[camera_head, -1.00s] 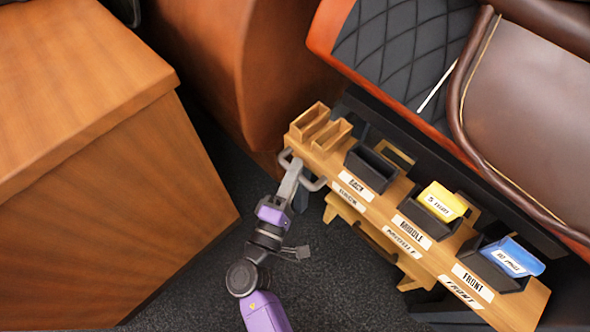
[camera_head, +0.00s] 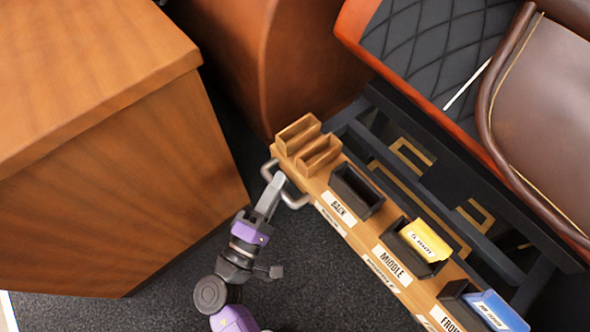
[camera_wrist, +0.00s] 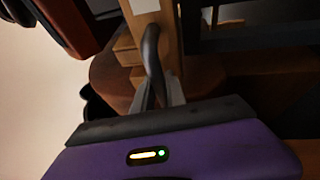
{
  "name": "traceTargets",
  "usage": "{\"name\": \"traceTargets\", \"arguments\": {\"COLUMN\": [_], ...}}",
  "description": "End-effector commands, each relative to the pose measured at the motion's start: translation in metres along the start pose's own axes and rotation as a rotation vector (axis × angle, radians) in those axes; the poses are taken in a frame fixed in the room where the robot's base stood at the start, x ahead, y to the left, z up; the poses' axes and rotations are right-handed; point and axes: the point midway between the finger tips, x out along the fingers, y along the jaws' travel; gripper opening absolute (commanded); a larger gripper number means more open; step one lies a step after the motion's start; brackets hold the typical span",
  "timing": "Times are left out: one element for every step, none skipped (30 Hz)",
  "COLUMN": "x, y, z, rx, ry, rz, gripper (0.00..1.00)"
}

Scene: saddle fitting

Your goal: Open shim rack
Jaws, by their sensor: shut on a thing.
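The shim rack (camera_head: 362,243) is a long wooden drawer-like board with labels BACK, MIDDLE and one partly cut off that begins FRO. It stands pulled out from a dark frame (camera_head: 440,183). A grey metal bar handle (camera_head: 293,200) is on its left end. My gripper (camera_head: 276,183) is shut on the handle; in the wrist view the fingers (camera_wrist: 158,98) close around the dark bar (camera_wrist: 152,62). The BACK black bin (camera_head: 357,190) looks empty. The MIDDLE bin holds a yellow shim (camera_head: 425,240). The front bin holds a blue shim (camera_head: 498,311).
Two small wooden holders (camera_head: 308,145) sit at the rack's left end. A wooden cabinet (camera_head: 110,150) stands at left, with another rounded wooden body (camera_head: 285,70) behind. A quilted seat panel (camera_head: 430,50) and brown leather (camera_head: 545,120) are upper right. Dark carpet floor (camera_head: 310,280) is open below.

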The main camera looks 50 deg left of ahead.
Motion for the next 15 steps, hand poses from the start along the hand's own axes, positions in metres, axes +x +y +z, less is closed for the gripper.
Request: {"name": "traceTargets", "arguments": {"x": [-0.009,-0.014,-0.018,-0.021,-0.024,-0.027,-0.029,-0.03,-0.032,-0.032,-0.032,-0.033,-0.032,-0.032,-0.032], "y": [0.0,0.001,0.002,0.003,0.003,0.004,0.004,0.004,0.005,0.005,0.005,0.005,0.005,0.005,0.005], "z": [-0.005,-0.006,-0.008,-0.009,-0.01,-0.011,-0.012,-0.012,-0.013,-0.013,-0.013,-0.013,-0.013,-0.013,-0.013], "rx": [0.0,0.001,0.001,0.001,0.001,0.0,0.0,-0.001,-0.001,-0.001,-0.001,-0.001,-0.001,-0.002,-0.002], "ry": [0.005,0.005,0.005,0.005,0.004,0.004,0.004,0.003,0.003,0.002,0.002,0.002,0.002,0.002,0.002], "rz": [-0.002,-0.002,-0.002,-0.002,-0.002,-0.002,-0.003,-0.003,-0.003,-0.003,-0.003,-0.003,-0.003,-0.003,-0.004], "gripper": [0.0,0.0,0.0,0.0,0.0,0.0,0.0,0.0,0.0,0.0,0.0,0.0,0.0,0.0,0.0]}}
